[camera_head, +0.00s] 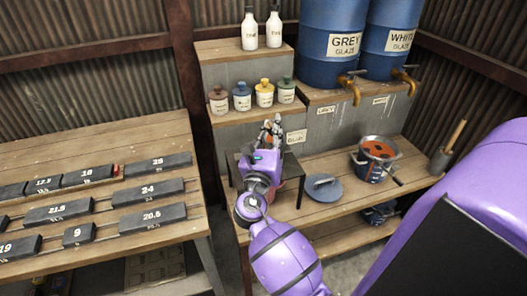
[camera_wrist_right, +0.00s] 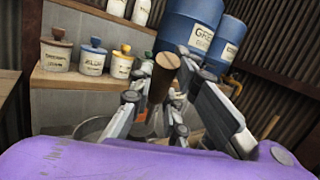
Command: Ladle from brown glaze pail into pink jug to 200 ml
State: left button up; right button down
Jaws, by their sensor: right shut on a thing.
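My right gripper (camera_head: 272,128) is above the dark stand on the wooden bench. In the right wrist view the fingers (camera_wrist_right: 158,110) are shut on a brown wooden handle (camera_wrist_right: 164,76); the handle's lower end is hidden. A round grey rim (camera_wrist_right: 92,127) shows behind the fingers. A dark blue pail (camera_head: 368,170) with orange-brown contents (camera_head: 379,147) stands on the bench to the right; its label is too small to read. My left gripper is not in view.
A blue-grey lid (camera_head: 322,188) lies on the bench. Grey glaze (camera_head: 330,45) and white glaze (camera_head: 392,40) drums with taps stand behind. Small lidded jars (camera_head: 264,95) line a shelf. A grey holder (camera_head: 440,160) with a wooden stick is far right. Weights (camera_head: 148,192) lie on the left table.

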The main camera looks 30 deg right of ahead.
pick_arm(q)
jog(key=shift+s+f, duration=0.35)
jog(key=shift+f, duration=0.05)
pick_arm(e)
jog(key=shift+w+a+f+n+t, duration=0.1)
jog(key=shift+a+n+t, duration=0.25)
jog(key=shift+n, duration=0.15)
jog(key=shift+w+a+f+n+t, duration=0.1)
jog(key=shift+a+n+t, duration=0.2)
jog(key=shift+n, duration=0.2)
dwell(1.1)
pick_arm(q)
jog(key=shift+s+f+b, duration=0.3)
jog(key=shift+b, duration=0.1)
pick_arm(e)
jog(key=shift+w+a+f+n, duration=0.1)
jog(key=shift+a+f+n, duration=0.1)
jog(key=shift+a+n, duration=0.25)
dwell(0.8)
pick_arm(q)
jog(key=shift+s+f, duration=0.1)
pick_arm(e)
jog(key=shift+f+n+t, duration=0.1)
jog(key=shift+n+t, duration=0.15)
jog(key=shift+t, duration=0.1)
